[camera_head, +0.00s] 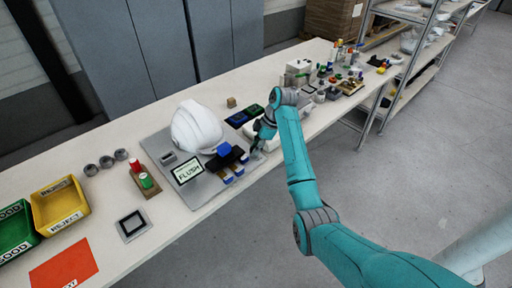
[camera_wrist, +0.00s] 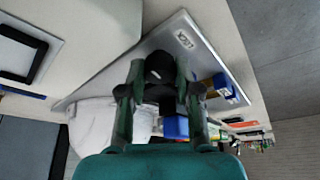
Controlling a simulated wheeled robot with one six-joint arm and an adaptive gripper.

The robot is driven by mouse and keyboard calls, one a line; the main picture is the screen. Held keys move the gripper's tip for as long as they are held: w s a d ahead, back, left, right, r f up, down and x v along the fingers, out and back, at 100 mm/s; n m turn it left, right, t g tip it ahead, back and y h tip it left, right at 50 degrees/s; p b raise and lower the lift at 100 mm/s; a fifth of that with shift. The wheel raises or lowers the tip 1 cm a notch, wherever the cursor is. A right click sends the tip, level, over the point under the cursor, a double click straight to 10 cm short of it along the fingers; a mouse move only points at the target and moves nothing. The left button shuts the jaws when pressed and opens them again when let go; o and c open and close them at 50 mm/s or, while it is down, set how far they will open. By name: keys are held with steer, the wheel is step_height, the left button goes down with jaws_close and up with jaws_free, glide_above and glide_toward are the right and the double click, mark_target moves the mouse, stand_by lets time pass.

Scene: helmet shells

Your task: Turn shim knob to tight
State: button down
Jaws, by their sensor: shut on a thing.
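The black shim knob (camera_wrist: 159,68) shows in the wrist view between the two dark green fingers of my gripper (camera_wrist: 158,85). It is round-topped with a small pale mark on its face. My gripper is shut on it. In the head view my gripper (camera_head: 262,141) is at the right end of the grey plate (camera_head: 209,197), and the knob cannot be made out there. A white helmet shell (camera_head: 197,130) sits on the plate. A sign reading FLUSH (camera_head: 187,171) stands at the plate's front left. Any tight marking cannot be made out.
Blue blocks (camera_head: 225,150) on a black part stand close left of my gripper. Dark trays (camera_head: 238,119) lie behind it. Red and green knobs (camera_head: 146,181), a yellow REJECT bin (camera_head: 60,205) and a green GOOD bin (camera_head: 15,230) are at left. Small parts crowd the table's far right.

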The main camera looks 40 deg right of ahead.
steer(key=m+h, duration=0.1)
steer(key=m, duration=0.2)
steer(key=m+t+h, duration=0.1)
steer(key=m, duration=0.2)
steer(key=shift+s+a+f, duration=0.1)
steer(key=shift+s+a, duration=0.1)
steer(key=m+h, duration=0.1)
steer(key=m, duration=0.4)
steer(key=shift+a+t+h, duration=0.15)
steer(key=shift+t+h, duration=0.25)
steer(key=c, duration=0.8)
jaws_free()
steer(key=shift+r, duration=0.2)
steer(key=v, duration=0.7)
steer(key=shift+s+r, duration=0.25)
steer(key=shift+r, duration=0.05)
